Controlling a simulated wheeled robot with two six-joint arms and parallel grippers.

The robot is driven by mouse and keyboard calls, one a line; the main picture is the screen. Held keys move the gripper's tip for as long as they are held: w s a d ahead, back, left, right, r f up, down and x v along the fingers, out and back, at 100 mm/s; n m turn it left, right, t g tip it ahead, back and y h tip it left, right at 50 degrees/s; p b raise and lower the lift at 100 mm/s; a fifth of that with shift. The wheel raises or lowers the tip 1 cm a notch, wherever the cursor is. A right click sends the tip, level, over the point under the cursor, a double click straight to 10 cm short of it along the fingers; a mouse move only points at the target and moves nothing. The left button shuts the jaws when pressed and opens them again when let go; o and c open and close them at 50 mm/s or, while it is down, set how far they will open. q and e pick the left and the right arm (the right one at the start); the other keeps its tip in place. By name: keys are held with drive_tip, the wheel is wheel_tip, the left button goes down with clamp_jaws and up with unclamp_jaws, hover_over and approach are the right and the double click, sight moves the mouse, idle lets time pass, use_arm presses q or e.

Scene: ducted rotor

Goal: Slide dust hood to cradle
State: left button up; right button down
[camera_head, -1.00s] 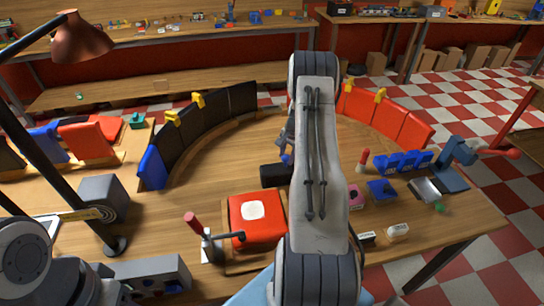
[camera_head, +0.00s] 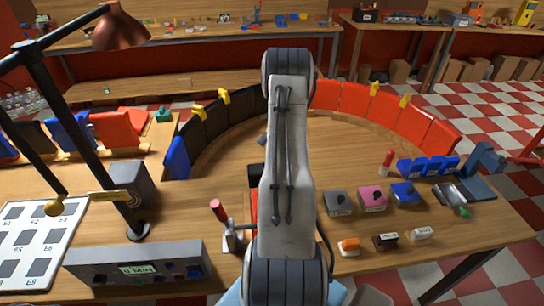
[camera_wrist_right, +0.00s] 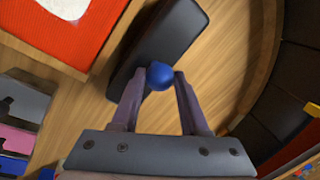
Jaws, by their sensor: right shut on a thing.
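A black block-like piece with a blue ball knob (camera_wrist_right: 159,76) lies on the wooden table in the right wrist view. I take this black piece (camera_wrist_right: 182,30) for the dust hood. My right gripper (camera_wrist_right: 158,86) is shut on the knob, one finger on each side. In the head view only a sliver of the black piece (camera_head: 256,176) shows left of my right arm, which hides the gripper. I cannot make out which thing is the cradle. My left gripper is not in view.
A red block with a white patch (camera_wrist_right: 68,30) sits beside the black piece. A red-handled clamp (camera_head: 231,240) stands left of my arm. Curved black panels (camera_head: 215,118) and red panels (camera_head: 400,112) ring the table. Grey, pink and blue blocks (camera_head: 404,194) lie right.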

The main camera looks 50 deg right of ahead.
drive_tip(key=shift+w+a+r, duration=0.1)
drive_tip(key=shift+w, duration=0.1)
drive_tip(key=c, duration=0.6)
unclamp_jaws()
drive_tip(key=shift+o, duration=0.8)
drive_tip(key=shift+w+a, duration=0.1)
drive_tip(key=shift+a, duration=0.05)
wheel_tip(320, 180, up, 10)
drive_tip(key=s+b, duration=0.2)
drive_tip(key=b, duration=0.1)
drive_tip(key=shift+s, duration=0.15)
